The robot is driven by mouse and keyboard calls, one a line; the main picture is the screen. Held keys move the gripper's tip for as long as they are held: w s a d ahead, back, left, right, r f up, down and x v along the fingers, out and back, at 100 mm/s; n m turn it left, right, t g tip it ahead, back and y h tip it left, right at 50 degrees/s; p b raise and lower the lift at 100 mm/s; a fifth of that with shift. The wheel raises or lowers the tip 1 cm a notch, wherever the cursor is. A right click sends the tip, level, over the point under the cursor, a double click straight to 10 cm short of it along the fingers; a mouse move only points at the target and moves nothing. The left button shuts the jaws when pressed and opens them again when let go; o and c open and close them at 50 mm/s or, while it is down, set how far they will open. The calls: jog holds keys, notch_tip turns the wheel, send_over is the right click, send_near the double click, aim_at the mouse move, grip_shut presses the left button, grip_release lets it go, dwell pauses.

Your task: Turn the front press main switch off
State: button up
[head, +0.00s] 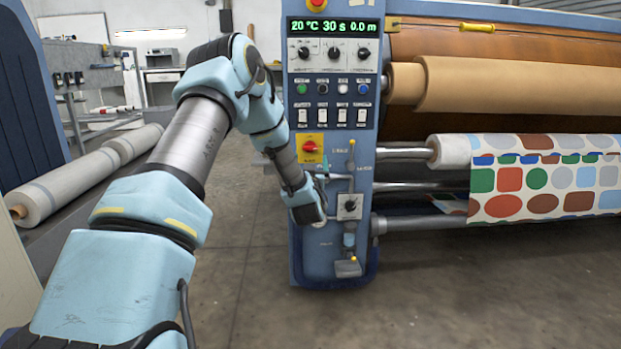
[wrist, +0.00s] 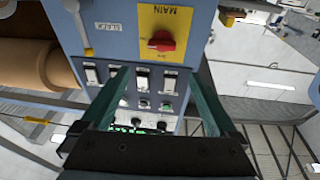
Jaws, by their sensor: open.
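The main switch is a red rotary knob (head: 309,147) on a yellow plate on the blue control column, below the row of white rocker switches. Its grip looks roughly horizontal. In the wrist view, which is upside down, the red knob (wrist: 161,41) sits on its yellow plate (wrist: 180,18) marked MAIN. My gripper (wrist: 163,78) is open and empty, its two teal fingers spread apart, with the knob seen just beyond the tips and between their lines. In the head view my gripper (head: 322,170) is just below the plate, partly hidden by my wrist. No contact with the knob shows.
The control column (head: 325,262) carries a lit display (head: 333,26), dials, coloured buttons and rocker switches (head: 322,117) above the knob. A valve lever (head: 351,160) and a black dial (head: 349,206) are close at right and below. Press rollers (head: 515,85) extend right.

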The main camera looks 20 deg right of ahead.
aim_at(311, 149)
notch_tip(311, 149, down, 4)
jog(key=n+t+y+b, duration=0.1)
jog(key=t+b, duration=0.1)
jog(key=x, duration=0.3)
jog(key=b+x, duration=0.1)
jog(key=x, duration=0.3)
jog(key=r+b+x, duration=0.1)
jog(key=x, duration=0.2)
jog(key=shift+s+d, duration=0.1)
jog(key=shift+d, duration=0.2)
jog(key=shift+c, duration=0.2)
jog(key=c, duration=1.3)
jog(key=shift+n+t+y, duration=0.3)
jog(key=shift+c, duration=0.2)
